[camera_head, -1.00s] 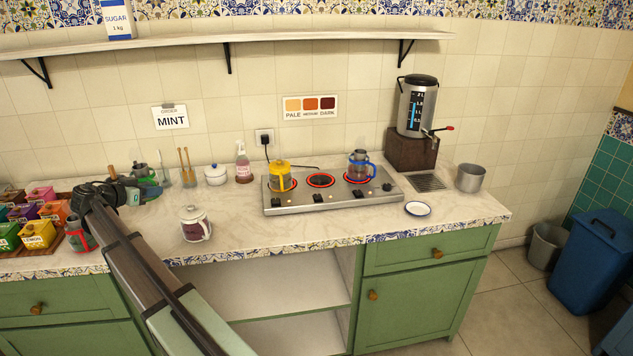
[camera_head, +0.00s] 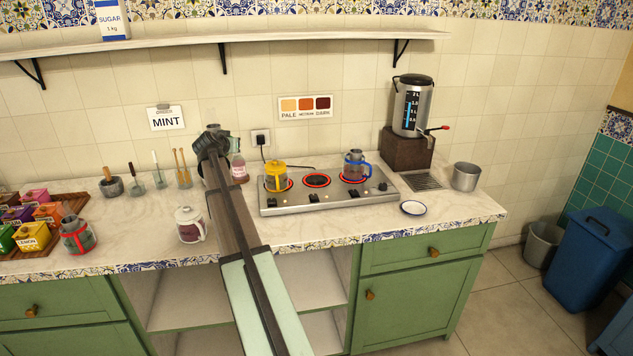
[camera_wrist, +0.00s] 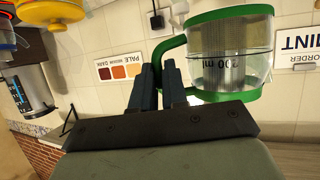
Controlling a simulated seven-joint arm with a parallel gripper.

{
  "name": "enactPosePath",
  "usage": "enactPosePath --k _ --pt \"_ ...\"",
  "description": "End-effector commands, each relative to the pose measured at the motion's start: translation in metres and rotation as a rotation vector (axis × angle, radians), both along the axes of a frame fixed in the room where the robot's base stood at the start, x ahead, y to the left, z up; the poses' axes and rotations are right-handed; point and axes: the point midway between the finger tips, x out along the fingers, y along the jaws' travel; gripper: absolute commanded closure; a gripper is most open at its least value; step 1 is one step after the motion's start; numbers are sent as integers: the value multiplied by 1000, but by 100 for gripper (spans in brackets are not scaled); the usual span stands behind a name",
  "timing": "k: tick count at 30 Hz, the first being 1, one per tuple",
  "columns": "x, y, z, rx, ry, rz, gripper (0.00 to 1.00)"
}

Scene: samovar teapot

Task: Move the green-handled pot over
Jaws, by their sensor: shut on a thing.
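The green-handled pot (camera_wrist: 230,48) fills the upper right of the wrist view. In the head view my gripper (camera_head: 212,140) is raised in front of the wall, left of the stove (camera_head: 328,193), and my arm hides most of the pot. The yellow-handled pot (camera_head: 276,178) sits on the left burner and the blue-handled pot (camera_head: 356,167) on the right one. The middle burner (camera_head: 317,180) is empty, ringed red.
A white-handled pot (camera_head: 188,226) and a red-handled pot (camera_head: 75,237) stand on the counter. Jars with utensils (camera_head: 159,177) stand at the back. The samovar (camera_head: 412,105) stands right, near a metal pot (camera_head: 465,177). The shelf (camera_head: 170,43) is above.

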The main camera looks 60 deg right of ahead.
Motion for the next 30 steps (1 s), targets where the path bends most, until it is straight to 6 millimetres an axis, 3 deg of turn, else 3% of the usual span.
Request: enactPosePath --k 6,14,24,30 --pt "-22 -36 17 -2 -2 26 100" --pt "-73 -82 4 0 0 -85 100" --pt "-168 -152 -14 -1 2 -281 100" --pt "-221 -183 -24 -1 4 -386 100"
